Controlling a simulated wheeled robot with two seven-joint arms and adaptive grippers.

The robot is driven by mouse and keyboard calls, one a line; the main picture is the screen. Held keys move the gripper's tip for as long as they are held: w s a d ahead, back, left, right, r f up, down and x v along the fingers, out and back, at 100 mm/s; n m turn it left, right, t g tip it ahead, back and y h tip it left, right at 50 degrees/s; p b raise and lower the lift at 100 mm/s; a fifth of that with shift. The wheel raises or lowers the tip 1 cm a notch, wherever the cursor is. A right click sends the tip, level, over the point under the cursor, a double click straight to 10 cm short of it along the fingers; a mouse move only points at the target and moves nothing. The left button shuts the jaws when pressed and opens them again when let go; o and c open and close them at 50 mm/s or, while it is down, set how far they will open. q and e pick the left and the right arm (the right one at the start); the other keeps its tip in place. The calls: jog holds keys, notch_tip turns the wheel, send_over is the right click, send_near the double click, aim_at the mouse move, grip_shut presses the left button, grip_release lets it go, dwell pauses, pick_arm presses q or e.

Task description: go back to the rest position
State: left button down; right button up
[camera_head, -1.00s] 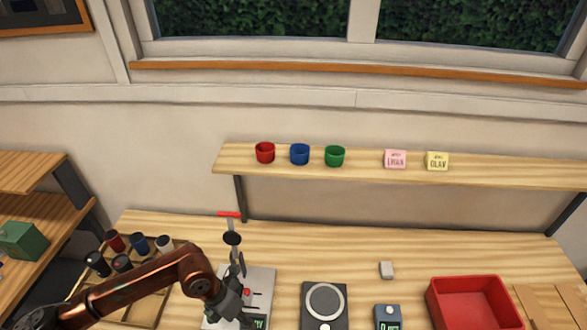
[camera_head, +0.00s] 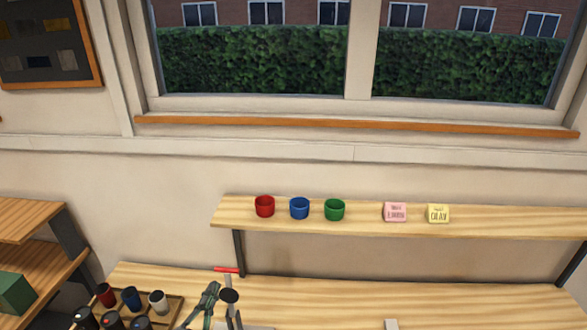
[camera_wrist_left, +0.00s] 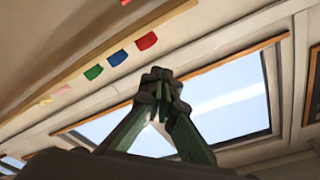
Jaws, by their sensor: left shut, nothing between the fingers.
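My left gripper (camera_head: 211,289) is raised at the bottom edge of the head view, fingers pointing up, shut and empty. Its closed fingers also show in the left wrist view (camera_wrist_left: 158,82), against the window. It appears just left of the upright device with a red bar (camera_head: 227,270) and a black round part (camera_head: 229,296); I cannot tell the gap. The device's lower part is cut off. My right gripper is not in view.
A wall shelf (camera_head: 460,222) holds a red cup (camera_head: 265,206), a blue cup (camera_head: 299,208), a green cup (camera_head: 334,210), a pink block (camera_head: 395,212) and a yellow block (camera_head: 438,213). A wooden rack (camera_head: 175,304) with several dark and light cylinders stands left.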

pick_arm(q)
jog(key=s+a+f+n+g+y, duration=0.35)
jog(key=a+f, duration=0.35)
jog(key=f, duration=0.3)
jog(key=s+a+f+n+g+y, duration=0.35)
jog(key=a+f+n, duration=0.2)
jog(key=f, duration=0.45)
jog(key=s+a+f+n+g+h, duration=0.1)
jog(key=s+f+g, duration=0.3)
jog(key=s+f, duration=0.5)
jog(key=s+a+f+n+g+h, duration=0.1)
jog(key=s+f+g, duration=0.45)
jog(key=s, duration=0.65)
notch_tip(320, 180, down, 32)
jog(key=s+d+r+b, duration=0.1)
jog(key=s+d+b, duration=0.1)
jog(key=s+f+g+b, duration=0.2)
jog(key=s+f, duration=1.7)
jog(key=f, duration=0.2)
jog(key=shift+s+f+m+h, duration=0.2)
jog(key=shift+m+h, duration=0.1)
jog(key=shift+m, duration=0.1)
